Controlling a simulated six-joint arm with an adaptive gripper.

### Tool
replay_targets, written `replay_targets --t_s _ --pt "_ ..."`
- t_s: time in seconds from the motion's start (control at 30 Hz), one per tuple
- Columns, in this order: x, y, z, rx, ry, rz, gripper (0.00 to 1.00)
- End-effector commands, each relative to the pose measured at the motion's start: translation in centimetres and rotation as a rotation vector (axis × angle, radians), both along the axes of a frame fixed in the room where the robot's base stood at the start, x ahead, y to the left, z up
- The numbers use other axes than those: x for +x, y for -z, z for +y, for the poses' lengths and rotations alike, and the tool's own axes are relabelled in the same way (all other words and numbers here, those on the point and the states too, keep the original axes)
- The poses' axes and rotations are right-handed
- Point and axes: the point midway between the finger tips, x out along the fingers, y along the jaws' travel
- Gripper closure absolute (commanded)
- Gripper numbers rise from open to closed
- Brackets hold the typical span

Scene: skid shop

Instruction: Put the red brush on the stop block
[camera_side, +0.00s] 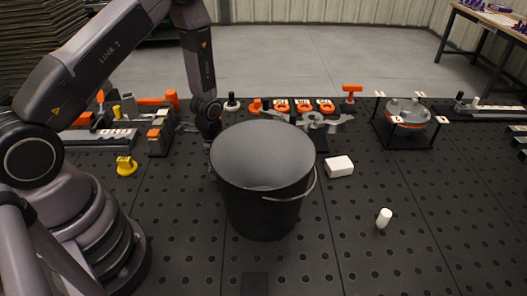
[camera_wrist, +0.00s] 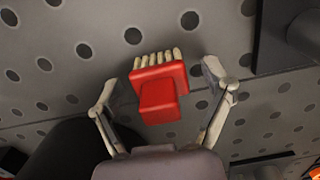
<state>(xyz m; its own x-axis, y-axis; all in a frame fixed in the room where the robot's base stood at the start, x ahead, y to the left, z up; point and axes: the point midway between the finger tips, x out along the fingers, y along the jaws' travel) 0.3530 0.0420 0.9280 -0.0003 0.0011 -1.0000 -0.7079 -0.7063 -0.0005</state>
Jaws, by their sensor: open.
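The red brush (camera_wrist: 160,92) lies on the perforated table in the wrist view, with pale bristles along its far edge. My gripper (camera_wrist: 160,77) is open, with one finger on each side of the brush and a gap on both sides. In the side view my wrist comes down behind the black bucket (camera_side: 262,205), which hides the fingertips and the brush. I cannot tell for sure which thing is the stop block; a plain dark block (camera_side: 255,284) stands at the front edge of the side view.
The bucket stands close to my gripper. A white block (camera_side: 340,166) and a white cylinder (camera_side: 384,218) lie to its right. A yellow part (camera_side: 126,166) stands at left. Orange clamps and fixtures line the back. The front right of the table is mostly clear.

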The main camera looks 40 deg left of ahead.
Motion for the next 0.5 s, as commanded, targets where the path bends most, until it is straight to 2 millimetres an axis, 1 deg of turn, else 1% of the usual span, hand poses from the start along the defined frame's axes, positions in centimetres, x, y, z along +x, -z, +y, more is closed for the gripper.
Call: replay_targets --t_s 0.2,0.23,0.5 --pt "0.01 0.17 0.01 -0.001 -0.002 -0.001 0.2" --pt "0.01 0.17 0.01 0.0 -0.002 0.0 0.21" --pt "0.0 0.14 0.01 0.0 -0.001 0.0 0.56"
